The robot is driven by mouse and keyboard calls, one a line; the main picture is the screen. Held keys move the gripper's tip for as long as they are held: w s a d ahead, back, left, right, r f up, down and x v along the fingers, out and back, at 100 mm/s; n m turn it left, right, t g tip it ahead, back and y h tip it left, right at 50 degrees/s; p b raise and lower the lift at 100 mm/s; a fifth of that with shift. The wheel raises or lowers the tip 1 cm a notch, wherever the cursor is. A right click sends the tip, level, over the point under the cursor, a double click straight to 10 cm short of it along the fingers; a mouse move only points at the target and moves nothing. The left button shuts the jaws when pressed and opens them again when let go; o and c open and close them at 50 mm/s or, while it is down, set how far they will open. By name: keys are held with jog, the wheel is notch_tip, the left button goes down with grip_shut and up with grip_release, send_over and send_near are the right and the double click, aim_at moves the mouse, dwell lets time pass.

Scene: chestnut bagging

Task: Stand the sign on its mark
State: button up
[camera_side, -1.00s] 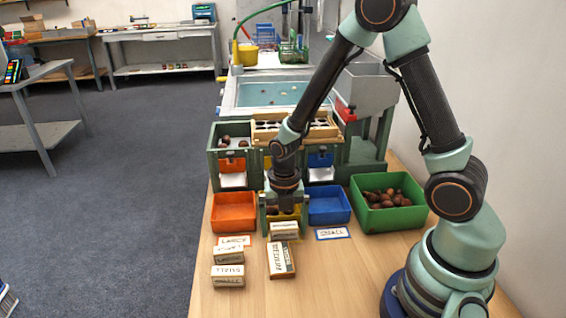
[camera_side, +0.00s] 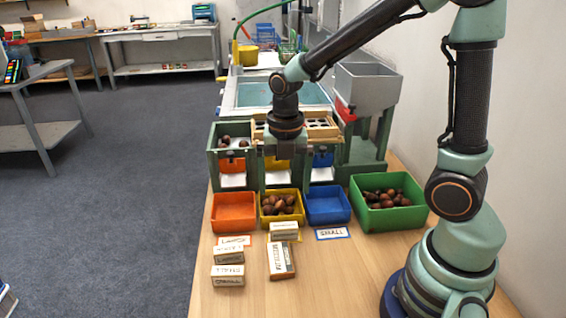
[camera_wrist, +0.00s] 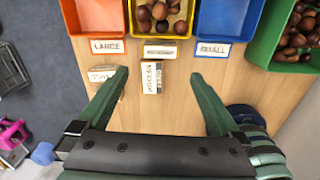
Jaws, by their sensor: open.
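Several small white-and-brown sign blocks are on the table in front of the bins. One sign block (camera_side: 284,230) is on the yellow-edged mark (camera_wrist: 146,52) before the yellow bin. The sign lettered MEDIUM (camera_side: 281,260) lies just in front of it and also shows in the wrist view (camera_wrist: 152,77). Two more sign blocks (camera_side: 228,254) (camera_side: 228,275) are at the left; one is partly hidden by a finger in the wrist view. My gripper (camera_wrist: 160,88) is open and empty, raised above and behind the yellow bin in the side view.
An orange bin (camera_side: 234,212), a yellow bin (camera_side: 281,216) with chestnuts, a blue bin (camera_side: 328,220) and a green chestnut bin (camera_side: 408,221) stand in a row. LARGE (camera_wrist: 107,46) and SMALL (camera_wrist: 213,49) cards lie before the outer bins. Bare table is at front right.

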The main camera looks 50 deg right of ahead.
jog(key=s+r+m+t, duration=0.2)
jog(key=r+m, duration=0.3)
jog(key=m, duration=0.8)
jog(key=s+r+m+t, duration=0.3)
jog(key=r+m, duration=0.3)
jog(key=m, duration=0.7)
jog(key=shift+s+d+r, duration=0.15)
jog(key=shift+s, duration=0.2)
